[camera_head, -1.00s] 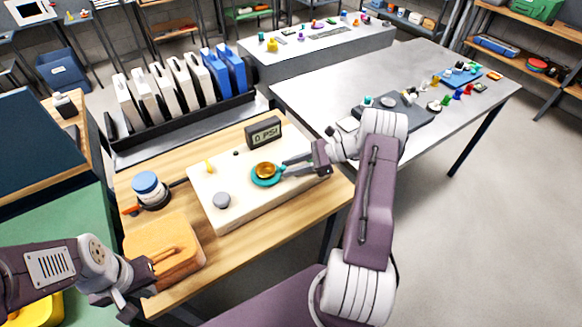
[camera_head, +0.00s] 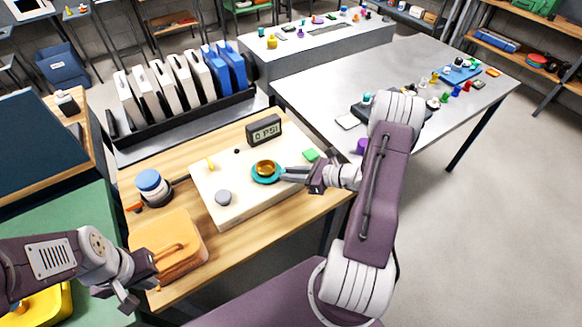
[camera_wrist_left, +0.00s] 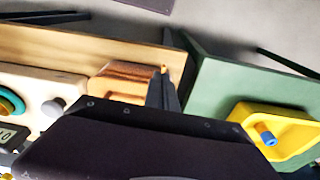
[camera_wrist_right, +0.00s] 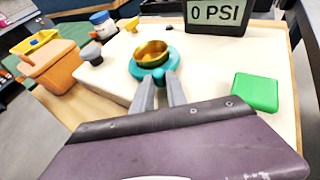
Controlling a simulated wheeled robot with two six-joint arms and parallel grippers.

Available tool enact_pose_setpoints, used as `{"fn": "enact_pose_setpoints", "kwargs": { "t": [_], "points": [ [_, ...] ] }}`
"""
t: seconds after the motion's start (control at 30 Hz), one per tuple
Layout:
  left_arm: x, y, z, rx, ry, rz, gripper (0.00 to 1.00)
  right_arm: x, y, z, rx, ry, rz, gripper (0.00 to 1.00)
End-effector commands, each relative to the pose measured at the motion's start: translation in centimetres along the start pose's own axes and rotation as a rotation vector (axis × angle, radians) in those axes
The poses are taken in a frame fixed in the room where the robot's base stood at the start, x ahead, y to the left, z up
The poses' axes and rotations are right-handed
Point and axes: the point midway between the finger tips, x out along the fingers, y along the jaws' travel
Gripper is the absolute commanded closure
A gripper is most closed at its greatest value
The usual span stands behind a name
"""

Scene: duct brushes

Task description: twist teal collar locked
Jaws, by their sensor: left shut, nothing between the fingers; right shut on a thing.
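The teal collar (camera_head: 265,173) is a ring around a brass fitting (camera_head: 265,167) on a cream board (camera_head: 215,206). In the right wrist view the collar (camera_wrist_right: 155,67) has a tab on its near side. My right gripper (camera_head: 284,174) is shut on the collar's tab, coming from the right; its fingers (camera_wrist_right: 160,84) reach the tab in the right wrist view. My left gripper (camera_head: 142,284) is shut and empty, low at the left, near the orange box. The collar (camera_wrist_left: 10,101) also shows at the left edge of the left wrist view.
A gauge (camera_head: 264,130) reading 0 PSI stands behind the collar. The board also bears a green block (camera_head: 311,155), a grey knob (camera_head: 223,198) and a yellow lever (camera_head: 210,164). An orange box (camera_head: 168,244) and a blue-lidded jar (camera_head: 151,186) stand to the left.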

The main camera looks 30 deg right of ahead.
Motion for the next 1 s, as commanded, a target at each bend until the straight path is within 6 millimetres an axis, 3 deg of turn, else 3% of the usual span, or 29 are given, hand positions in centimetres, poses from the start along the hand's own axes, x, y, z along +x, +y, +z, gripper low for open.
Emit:
{"fn": "enact_pose_setpoints", "kwargs": {
  "t": [0.2,0.63,1.0],
  "points": [
    [0.7,0.0,0.1,0.000,0.000,0.000,1.00,0.1,1.9,-0.1,0.082,-0.001,-0.177,1.00],
    [-4.3,0.1,-0.5,0.000,0.000,0.000,1.00,0.5,4.3,0.7,0.192,-0.002,-0.451,1.00],
    [-6.0,0.1,-0.6,0.000,0.000,0.000,1.00,0.9,4.8,0.6,0.227,-0.011,-0.548,1.00]
  ]
}}
